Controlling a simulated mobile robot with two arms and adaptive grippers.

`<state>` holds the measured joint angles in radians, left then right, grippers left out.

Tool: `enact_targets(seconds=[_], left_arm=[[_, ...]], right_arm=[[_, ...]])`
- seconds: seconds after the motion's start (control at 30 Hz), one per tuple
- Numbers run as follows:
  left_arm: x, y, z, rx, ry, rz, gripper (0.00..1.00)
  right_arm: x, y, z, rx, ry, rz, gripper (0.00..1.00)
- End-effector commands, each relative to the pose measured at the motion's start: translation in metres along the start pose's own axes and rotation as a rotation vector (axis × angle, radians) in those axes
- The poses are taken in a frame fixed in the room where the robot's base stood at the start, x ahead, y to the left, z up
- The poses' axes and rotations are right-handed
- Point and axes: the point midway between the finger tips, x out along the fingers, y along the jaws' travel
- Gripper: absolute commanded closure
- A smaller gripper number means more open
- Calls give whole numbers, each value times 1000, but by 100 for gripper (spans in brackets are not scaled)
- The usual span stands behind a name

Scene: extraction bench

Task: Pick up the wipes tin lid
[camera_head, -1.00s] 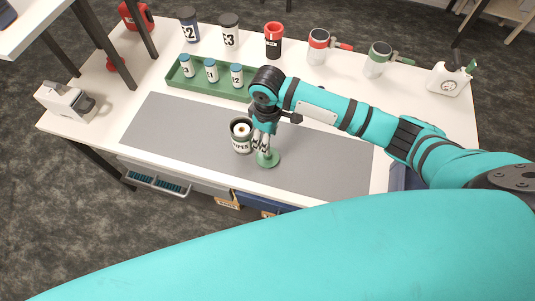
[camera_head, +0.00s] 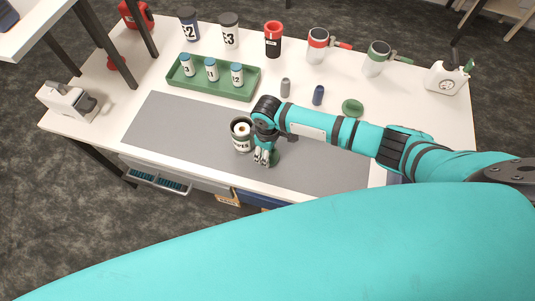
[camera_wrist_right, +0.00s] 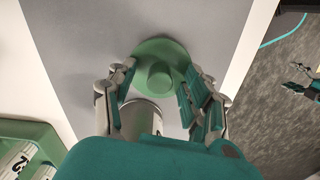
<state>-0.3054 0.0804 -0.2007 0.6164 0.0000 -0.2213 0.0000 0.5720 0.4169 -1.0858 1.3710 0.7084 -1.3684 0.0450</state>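The wipes tin (camera_head: 241,139) stands open on the grey mat, a white roll showing inside. Its green lid (camera_head: 273,161) lies on the mat beside the tin, partly hidden by my right gripper (camera_head: 263,160). In the right wrist view, the lid (camera_wrist_right: 158,47) is a green disc with a round raised knob. My right gripper (camera_wrist_right: 156,72) is open there, one finger on each side of the knob, with gaps visible between fingers and knob. Part of the tin (camera_wrist_right: 142,115) shows below the lid in that view.
A green tray (camera_head: 215,84) with small labelled bottles lies behind the mat. A grey vial (camera_head: 285,88), a blue vial (camera_head: 318,95) and a flat green disc (camera_head: 352,107) stand or lie behind my right arm. The mat's left part is clear.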

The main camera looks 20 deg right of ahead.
Motion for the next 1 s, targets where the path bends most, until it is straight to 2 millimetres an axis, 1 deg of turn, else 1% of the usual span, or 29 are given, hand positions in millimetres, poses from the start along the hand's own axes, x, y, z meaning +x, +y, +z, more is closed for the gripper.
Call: enact_targets(seconds=[0.03,0.3,0.37,0.67,0.83,0.97,1.0], left_arm=[[0,0,-1,0,1,0,27],[0,-1,-5,-1,8,-1,27],[0,-1,-6,-1,10,-1,27],[1,-1,-8,-1,13,-1,27],[5,-1,-8,-1,13,-1,27],[11,-1,-8,-1,13,-1,27],[13,-1,-7,-1,13,-1,27]], right_arm=[[0,0,0,0,0,0,56],[0,0,0,1,0,0,92],[0,0,0,1,0,0,98],[-3,1,0,1,0,0,98],[-16,1,0,0,1,1,98],[-35,1,-1,0,3,1,98],[-34,-10,-3,-5,2,-4,98]])
